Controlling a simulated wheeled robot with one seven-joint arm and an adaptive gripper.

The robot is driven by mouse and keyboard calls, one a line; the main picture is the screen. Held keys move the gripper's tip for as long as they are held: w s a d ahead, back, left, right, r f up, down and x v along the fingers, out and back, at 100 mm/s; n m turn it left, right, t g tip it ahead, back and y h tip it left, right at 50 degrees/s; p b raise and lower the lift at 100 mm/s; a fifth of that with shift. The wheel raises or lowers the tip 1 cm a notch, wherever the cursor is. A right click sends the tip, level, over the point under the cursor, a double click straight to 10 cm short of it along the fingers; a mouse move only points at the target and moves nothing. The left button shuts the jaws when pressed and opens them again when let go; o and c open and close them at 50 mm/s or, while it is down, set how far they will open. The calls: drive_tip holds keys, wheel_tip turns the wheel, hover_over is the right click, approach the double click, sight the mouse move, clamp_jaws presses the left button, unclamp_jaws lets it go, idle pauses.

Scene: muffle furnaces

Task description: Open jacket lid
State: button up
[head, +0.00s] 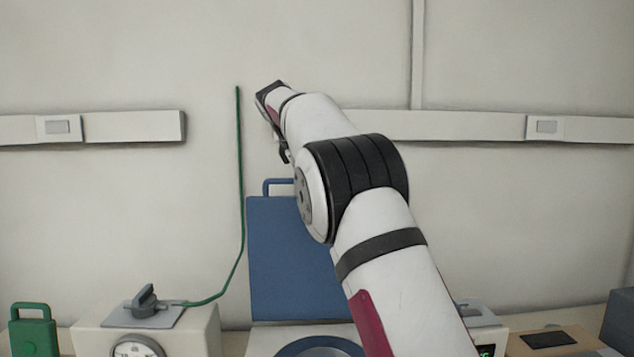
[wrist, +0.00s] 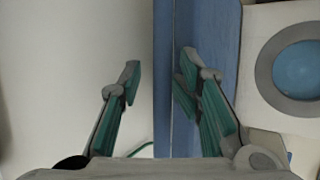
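The blue jacket lid (head: 290,255) stands raised, close to upright, behind a pale unit with a round ring, and has a loop handle (head: 270,186) on its top edge. In the head view my arm covers its right side. In the wrist view the lid (wrist: 215,35) runs up the middle as a blue panel with a darker edge. My gripper (wrist: 158,80) is open, its teal-padded fingers on either side of the lid's edge strip, with nothing seen held between them. I cannot tell whether a finger touches the lid. In the head view the fingers are mostly hidden behind my arm.
A pale box with a dial and a dark knob (head: 145,298) stands at the left, with a green cable (head: 240,180) rising by the wall. A green handled piece (head: 34,335) is at far left. A wall rail (head: 110,127) runs behind. A round ring (head: 320,346) lies below the lid.

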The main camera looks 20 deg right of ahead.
drive_tip(key=v, duration=0.7)
idle(0.4)
drive_tip(key=shift+s+a+r, duration=0.1)
drive_tip(key=shift+a+r, duration=0.05)
